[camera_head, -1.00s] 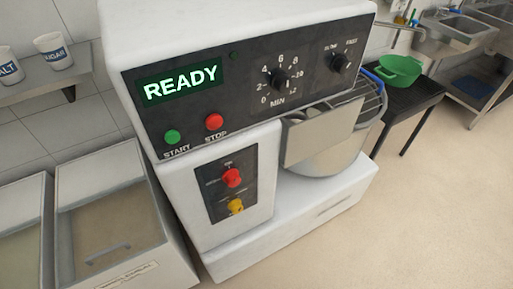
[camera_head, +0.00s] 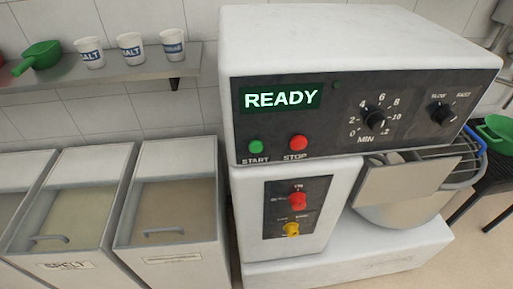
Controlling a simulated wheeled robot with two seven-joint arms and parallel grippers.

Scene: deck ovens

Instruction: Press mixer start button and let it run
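The white mixer (camera_head: 350,35) stands in the middle and right of the head view. Its dark panel carries a lit display (camera_head: 281,98) that reads READY. The green START button (camera_head: 256,147) is below the display at the left, and the red STOP button (camera_head: 298,142) is just right of it. A minute dial (camera_head: 375,118) and a slow/fast knob (camera_head: 441,113) are further right. The steel bowl (camera_head: 405,212) sits at the lower right behind a flat guard plate (camera_head: 403,190). Neither of my grippers is in view.
A lower panel has a red knob (camera_head: 297,201) and a yellow knob (camera_head: 291,229). Lidded bins (camera_head: 170,215) stand left of the mixer. A wall shelf (camera_head: 110,78) holds labelled cups (camera_head: 131,47) and a green scoop (camera_head: 38,58). A green bowl (camera_head: 496,133) is at the right edge.

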